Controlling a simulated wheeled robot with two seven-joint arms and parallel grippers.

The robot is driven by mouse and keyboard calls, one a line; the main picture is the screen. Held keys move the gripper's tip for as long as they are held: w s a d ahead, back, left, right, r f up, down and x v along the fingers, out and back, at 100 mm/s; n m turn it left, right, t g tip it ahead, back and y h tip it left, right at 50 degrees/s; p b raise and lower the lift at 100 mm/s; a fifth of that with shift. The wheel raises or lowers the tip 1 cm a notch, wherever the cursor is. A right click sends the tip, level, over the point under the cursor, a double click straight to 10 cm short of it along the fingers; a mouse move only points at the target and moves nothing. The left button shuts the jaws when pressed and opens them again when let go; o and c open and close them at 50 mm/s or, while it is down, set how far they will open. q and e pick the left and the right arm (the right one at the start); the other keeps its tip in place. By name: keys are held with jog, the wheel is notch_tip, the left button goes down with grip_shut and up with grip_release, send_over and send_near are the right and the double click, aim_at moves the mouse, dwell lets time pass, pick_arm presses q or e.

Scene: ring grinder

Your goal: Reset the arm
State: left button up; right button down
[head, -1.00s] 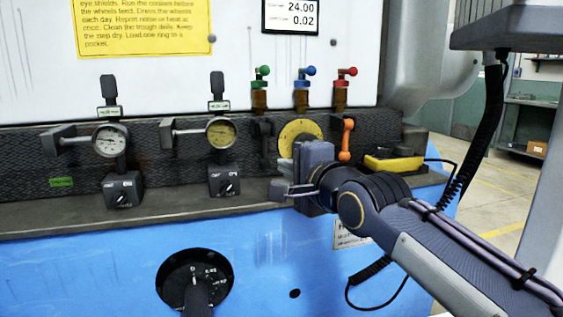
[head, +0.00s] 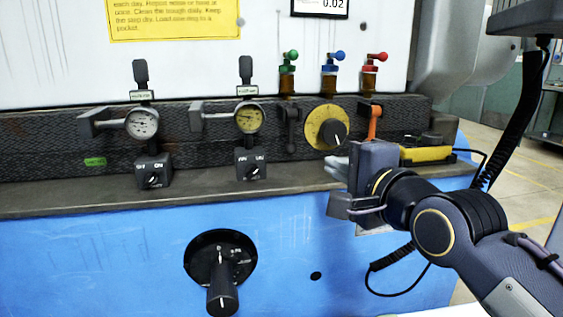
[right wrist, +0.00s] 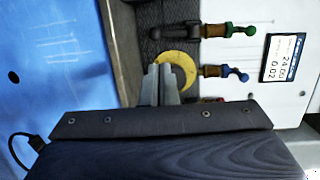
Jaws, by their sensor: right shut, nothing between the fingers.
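My right gripper (head: 345,187) is in front of the machine's ledge, below and right of the yellow dial (head: 326,128) in the head view. Its fingers are shut with nothing between them. In the right wrist view the shut fingertips (right wrist: 160,72) overlap the view of the yellow dial (right wrist: 188,68), which is partly hidden behind them. Whether they touch anything is not clear, but they look apart from the panel. My left gripper is not in view.
The dark panel carries two gauges (head: 142,123) (head: 249,119) with levers, two switch boxes (head: 153,173) (head: 251,164), an orange lever (head: 373,122) and green, blue and red valves (head: 333,75). A yellow pendant (head: 427,154) lies at right. A black knob (head: 221,285) sticks out of the blue front.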

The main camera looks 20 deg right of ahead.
jog(key=s+a+f+n+g+y, duration=0.1)
jog(key=s+a+f+n+g, duration=0.3)
jog(key=f, duration=0.7)
jog(key=s+a+f+n+g+y, duration=0.1)
jog(key=s+f+n+g+y, duration=0.15)
jog(key=s+f+n, duration=0.55)
jog(key=s+a+f+n+g+y, duration=0.1)
jog(key=s+a+f+n+g, duration=0.25)
jog(key=f, duration=0.95)
notch_tip(320, 180, up, 35)
jog(key=n+g+p, duration=0.1)
jog(key=p, duration=3.4)
jog(key=shift+w+f, duration=0.15)
jog(key=shift+w, duration=0.3)
jog(key=shift+n, duration=0.25)
